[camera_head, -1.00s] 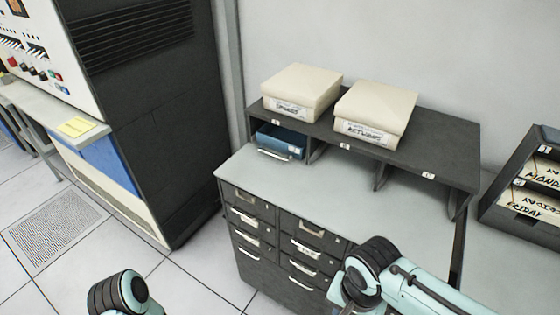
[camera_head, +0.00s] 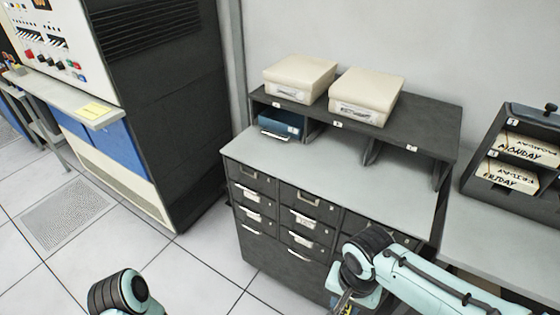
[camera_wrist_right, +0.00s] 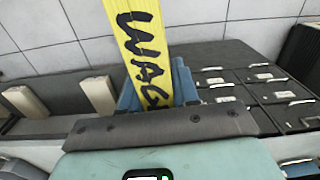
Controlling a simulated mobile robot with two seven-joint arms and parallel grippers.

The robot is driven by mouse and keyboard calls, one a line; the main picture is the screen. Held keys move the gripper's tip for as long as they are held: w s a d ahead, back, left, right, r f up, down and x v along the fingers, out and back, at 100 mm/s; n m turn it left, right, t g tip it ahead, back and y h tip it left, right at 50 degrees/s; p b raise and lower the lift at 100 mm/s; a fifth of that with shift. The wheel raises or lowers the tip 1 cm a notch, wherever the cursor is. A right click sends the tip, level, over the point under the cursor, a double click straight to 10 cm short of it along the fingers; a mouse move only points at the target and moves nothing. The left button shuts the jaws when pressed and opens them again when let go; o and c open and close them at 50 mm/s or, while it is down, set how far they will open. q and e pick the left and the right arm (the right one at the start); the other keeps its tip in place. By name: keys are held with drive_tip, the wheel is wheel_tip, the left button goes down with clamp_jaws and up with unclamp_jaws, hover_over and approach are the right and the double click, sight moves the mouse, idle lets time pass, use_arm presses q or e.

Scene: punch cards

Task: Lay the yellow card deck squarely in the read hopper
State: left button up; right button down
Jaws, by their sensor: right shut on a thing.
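The yellow card deck (camera_wrist_right: 138,40), with large black letters reading "WAG", is between the blue fingers of my right gripper (camera_wrist_right: 157,84) in the right wrist view. The gripper is shut on it, and the deck sticks out beyond the fingertips. The deck's lower end is hidden by the gripper mount. In the head view, my right gripper (camera_head: 345,303) is low in the picture in front of the drawer cabinet, mostly cut off by the bottom edge. Only a joint of my left arm shows at the bottom left; its gripper is out of view. I cannot identify a read hopper.
A grey drawer cabinet (camera_head: 265,160) has a raised shelf with two cream boxes (camera_head: 300,78) (camera_head: 365,95) and a blue box (camera_head: 282,123) below. A card rack (camera_head: 515,165) stands right. A dark machine (camera_head: 160,90) stands left, with free tiled floor before it.

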use_arm(q)
drive_tip(key=shift+w+r+p, duration=0.35)
drive_tip(key=shift+r+p, duration=0.05)
drive_tip(key=shift+r, duration=0.15)
drive_tip(key=shift+w+r+p, duration=0.3)
drive_tip(key=shift+r+p, duration=0.1)
drive_tip(key=shift+r, duration=0.1)
use_arm(e)
drive_tip(key=w+d+f+n, duration=0.4)
drive_tip(key=w+f+n, duration=0.1)
drive_tip(key=w+f, duration=0.9)
drive_tip(key=shift+w+f+n, duration=0.2)
drive_tip(key=shift+w+n, duration=0.1)
drive_tip(key=shift+w, duration=0.6)
